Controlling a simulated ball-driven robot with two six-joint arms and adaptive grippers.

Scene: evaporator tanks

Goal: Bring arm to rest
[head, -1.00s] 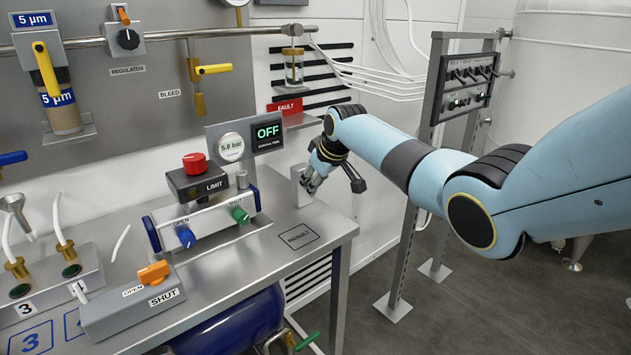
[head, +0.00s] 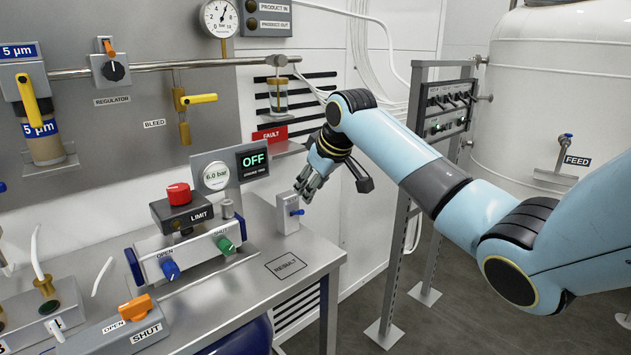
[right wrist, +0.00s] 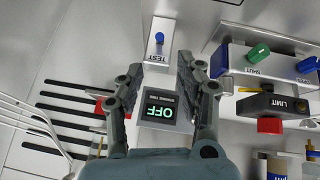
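My right arm reaches in from the right in the head view. Its gripper (head: 306,188) is just above and right of the grey box with the blue toggle (head: 287,214), apparently without touching it. In the right wrist view the fingers of the gripper (right wrist: 160,66) are spread apart with nothing between them. The box labelled TEST (right wrist: 158,42) lies beyond the fingertips there, its blue toggle free. A dark display (head: 252,159) reads OFF, and a gauge beside it (head: 215,176) reads 6.0 bar. My left gripper is not in view.
The steel bench (head: 225,290) carries a LIMIT block with a red button (head: 179,194), blue and green knobs, and an orange OPEN/SHUT lever (head: 136,307). A switch-panel stand (head: 413,190) is behind my right arm. A white tank (head: 549,80) stands at the far right.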

